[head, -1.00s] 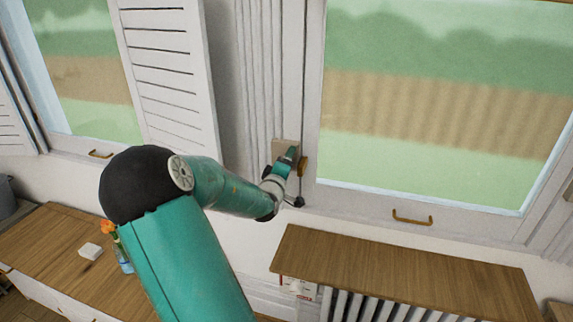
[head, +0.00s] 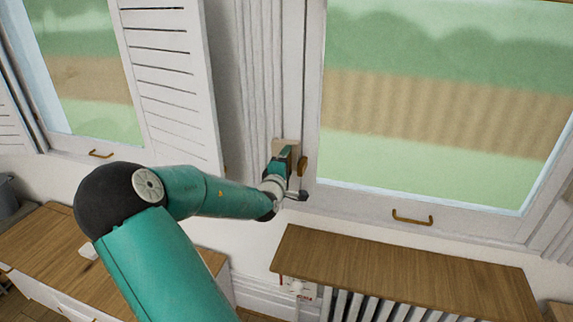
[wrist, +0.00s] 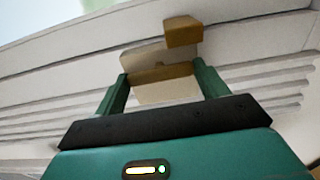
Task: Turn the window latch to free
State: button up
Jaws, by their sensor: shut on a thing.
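The window latch is a brass-coloured handle on a pale mounting plate (head: 291,143), on the frame left of the large window. Its brass end (head: 303,167) shows just right of my gripper (head: 284,163) in the head view; the rest is hidden there. In the wrist view, the latch's brass bar (wrist: 160,75) lies between the two green fingers of my gripper (wrist: 163,82), which are shut on it. A brass block (wrist: 182,31) stands out above the bar, and part of the pale plate (wrist: 140,58) shows behind.
The large window (head: 430,110) is right of the latch, with a brass pull (head: 412,218) on its lower frame. A wooden shelf (head: 400,270) over a radiator juts out below. A louvred shutter (head: 175,80) stands to the left, above a wooden cabinet top (head: 40,240).

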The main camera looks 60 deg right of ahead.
jog(key=o, duration=1)
jog(key=a, duration=0.4)
jog(key=s+a, duration=0.1)
jog(key=a, duration=0.4)
jog(key=s+a, duration=0.1)
jog(key=a, duration=0.3)
jog(key=shift+a, duration=0.35)
